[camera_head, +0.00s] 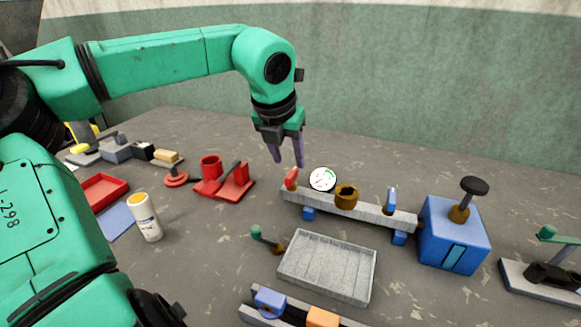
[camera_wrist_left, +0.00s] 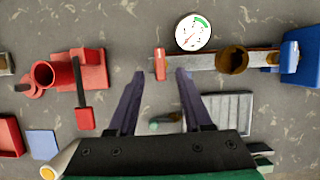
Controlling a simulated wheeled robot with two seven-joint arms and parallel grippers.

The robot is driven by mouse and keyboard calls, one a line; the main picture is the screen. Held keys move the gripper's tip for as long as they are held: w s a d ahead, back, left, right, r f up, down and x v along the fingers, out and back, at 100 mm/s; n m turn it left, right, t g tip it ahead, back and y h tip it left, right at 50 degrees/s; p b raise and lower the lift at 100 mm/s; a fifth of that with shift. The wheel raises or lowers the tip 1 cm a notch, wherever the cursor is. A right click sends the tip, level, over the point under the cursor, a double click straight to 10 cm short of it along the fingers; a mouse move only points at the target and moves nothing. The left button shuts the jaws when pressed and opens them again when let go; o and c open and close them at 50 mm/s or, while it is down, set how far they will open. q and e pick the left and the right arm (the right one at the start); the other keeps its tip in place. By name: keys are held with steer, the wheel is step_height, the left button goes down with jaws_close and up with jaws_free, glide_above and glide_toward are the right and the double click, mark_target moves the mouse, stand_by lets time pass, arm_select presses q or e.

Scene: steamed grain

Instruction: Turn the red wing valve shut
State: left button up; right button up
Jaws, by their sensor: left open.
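The red wing valve (camera_head: 291,178) stands at the left end of a pale grey bar (camera_head: 332,205). It also shows in the left wrist view (camera_wrist_left: 159,64), where its wing lies along the picture's vertical, between my fingertips. My left gripper (camera_head: 287,161) is open and empty, pointing down just above the red wing. In the left wrist view my left gripper (camera_wrist_left: 160,72) has one finger on either side of the wing, with gaps; contact does not show. A round white gauge (camera_head: 322,179) stands behind the bar. My right gripper is out of view.
The bar also carries a brown fitting (camera_head: 346,197) and a blue wing valve (camera_head: 391,200), and ends near a blue box (camera_head: 455,234). A grey tray (camera_head: 327,266) lies in front. Red fixtures (camera_head: 229,185) stand left; a white bottle (camera_head: 146,217) is nearer.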

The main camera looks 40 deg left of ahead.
arm_select(q)
steer(key=v, duration=1)
